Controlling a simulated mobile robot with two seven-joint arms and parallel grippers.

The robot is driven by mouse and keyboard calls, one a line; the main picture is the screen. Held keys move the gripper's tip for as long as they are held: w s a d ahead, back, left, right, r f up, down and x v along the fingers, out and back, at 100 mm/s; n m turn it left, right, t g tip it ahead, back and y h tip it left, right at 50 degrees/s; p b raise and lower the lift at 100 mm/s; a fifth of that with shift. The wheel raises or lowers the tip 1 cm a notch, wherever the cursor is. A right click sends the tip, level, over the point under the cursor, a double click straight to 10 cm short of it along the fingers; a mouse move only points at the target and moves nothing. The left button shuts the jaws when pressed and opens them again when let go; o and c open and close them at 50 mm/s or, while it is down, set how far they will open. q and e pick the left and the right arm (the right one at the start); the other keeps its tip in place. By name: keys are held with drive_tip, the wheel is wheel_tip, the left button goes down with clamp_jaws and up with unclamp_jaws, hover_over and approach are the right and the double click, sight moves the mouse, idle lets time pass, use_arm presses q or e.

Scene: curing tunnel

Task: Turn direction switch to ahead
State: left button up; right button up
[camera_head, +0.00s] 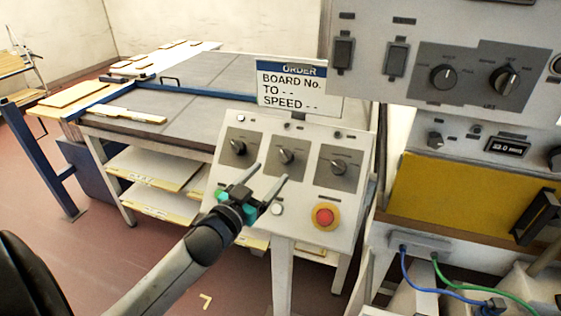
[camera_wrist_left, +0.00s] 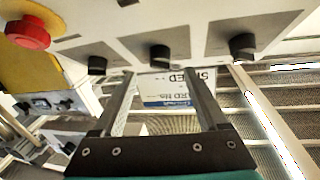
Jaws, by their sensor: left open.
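The sloped grey control panel (camera_head: 258,140) carries three black rotary switches: a left one (camera_head: 238,147), a middle one (camera_head: 286,156) and a right one (camera_head: 338,167). Their labels are too small to read, so I cannot tell which is the direction switch. My left gripper (camera_head: 271,172) is open and empty in front of the panel, its fingers pointing up toward the middle switch. In the left wrist view, which is turned over, the middle switch (camera_wrist_left: 160,54) appears just beyond and between the open fingertips (camera_wrist_left: 159,73), apparently untouched. My right gripper is out of view.
A red stop button (camera_head: 325,216) on a yellow base sits low on the panel, right of my gripper. An order sign (camera_head: 300,88) stands behind the panel. A larger cabinet (camera_head: 455,55) with more knobs overhangs at right. A roller table (camera_head: 200,80) lies behind.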

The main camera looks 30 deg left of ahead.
sight(283, 159)
use_arm(q)
drive_tip(key=shift+w+a, duration=0.15)
drive_tip(key=shift+w, duration=3.15)
clamp_jaws()
